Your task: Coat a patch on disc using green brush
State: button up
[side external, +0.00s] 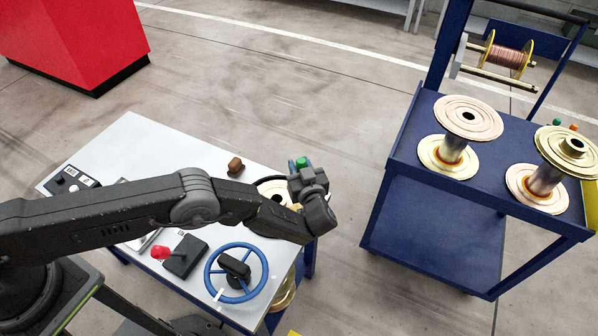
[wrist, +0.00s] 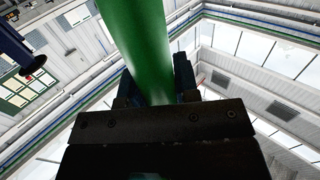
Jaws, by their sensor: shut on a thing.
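My gripper (wrist: 158,100) is shut on the green brush (wrist: 137,45), whose smooth green shaft fills the upper middle of the wrist view. In the side view a small green end of the brush (side external: 301,162) shows above my gripper (side external: 306,178). My gripper is over the far right corner of the white table. A pale disc (side external: 270,187) lies just behind and left of my gripper, mostly hidden by my arm. The brush's other end is hidden, so I cannot tell whether it touches the disc.
The white table (side external: 150,150) holds a blue handwheel (side external: 212,283), a red-knobbed lever box (side external: 184,258) and a small brown object (side external: 235,165). A blue cart (side external: 405,148) with large spools (side external: 455,150) stands to the right. Open floor separates table and cart.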

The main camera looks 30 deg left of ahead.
jog(key=shift+r, duration=2.6)
jog(key=shift+f, duration=3.7)
jog(key=shift+s+d+f, duration=0.1)
jog(key=shift+s+f, duration=0.15)
jog(key=shift+s, duration=0.15)
jog(key=shift+w, duration=0.55)
jog(key=shift+s+r, duration=0.1)
jog(key=shift+r, duration=3.9)
jog(key=shift+f, duration=0.2)
